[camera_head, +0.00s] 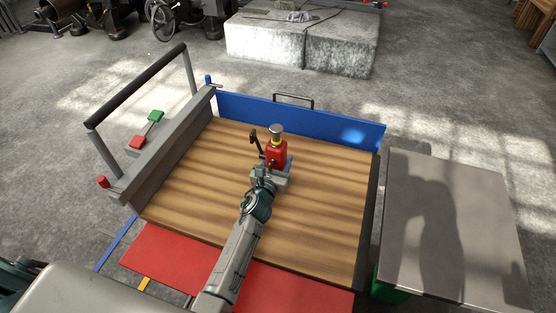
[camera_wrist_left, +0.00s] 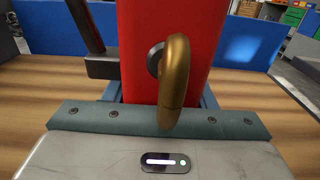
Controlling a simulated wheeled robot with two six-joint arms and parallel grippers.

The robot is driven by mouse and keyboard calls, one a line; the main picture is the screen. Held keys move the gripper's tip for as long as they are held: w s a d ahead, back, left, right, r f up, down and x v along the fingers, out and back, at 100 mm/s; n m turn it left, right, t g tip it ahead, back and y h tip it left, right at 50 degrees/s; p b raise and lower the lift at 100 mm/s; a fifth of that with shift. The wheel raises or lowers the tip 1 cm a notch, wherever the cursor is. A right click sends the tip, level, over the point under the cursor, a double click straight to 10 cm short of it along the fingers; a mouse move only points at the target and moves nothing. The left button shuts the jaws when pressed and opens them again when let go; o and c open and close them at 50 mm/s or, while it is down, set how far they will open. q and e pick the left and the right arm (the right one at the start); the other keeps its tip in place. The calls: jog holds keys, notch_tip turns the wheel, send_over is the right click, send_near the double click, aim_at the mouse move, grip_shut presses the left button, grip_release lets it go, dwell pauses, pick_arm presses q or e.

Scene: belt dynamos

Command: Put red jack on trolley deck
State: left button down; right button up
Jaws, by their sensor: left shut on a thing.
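The red jack (camera_head: 277,154) stands upright over the middle of the trolley's wooden deck (camera_head: 200,180). It has a silver top, a yellow collar and a dark lever at its left. My left gripper (camera_head: 270,174) comes from the near side and is shut on the jack low down. In the left wrist view the jack's red body (camera_wrist_left: 170,45) fills the middle, with a brass-coloured hook (camera_wrist_left: 176,85) in front. My gripper hides the jack's foot, so I cannot tell whether it touches the deck. My right gripper is not in view.
A blue panel (camera_head: 310,121) edges the deck's far side. A grey beam with a handle bar (camera_head: 135,85) runs along its left. A red panel (camera_head: 165,255) lies at the near side. A grey table (camera_head: 450,225) stands at the right. Deck around the jack is clear.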

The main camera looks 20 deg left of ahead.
pick_arm(q)
jog(key=c, duration=0.6)
grip_release()
jog(key=shift+s, duration=0.1)
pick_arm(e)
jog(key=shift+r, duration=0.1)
pick_arm(q)
jog(key=s, duration=0.3)
jog(key=shift+s+r+p, duration=0.1)
jog(key=shift+s+p, duration=0.1)
jog(key=shift+p, duration=0.15)
jog(key=s, duration=0.7)
jog(key=shift+s+a, duration=0.2)
jog(key=shift+s, duration=0.55)
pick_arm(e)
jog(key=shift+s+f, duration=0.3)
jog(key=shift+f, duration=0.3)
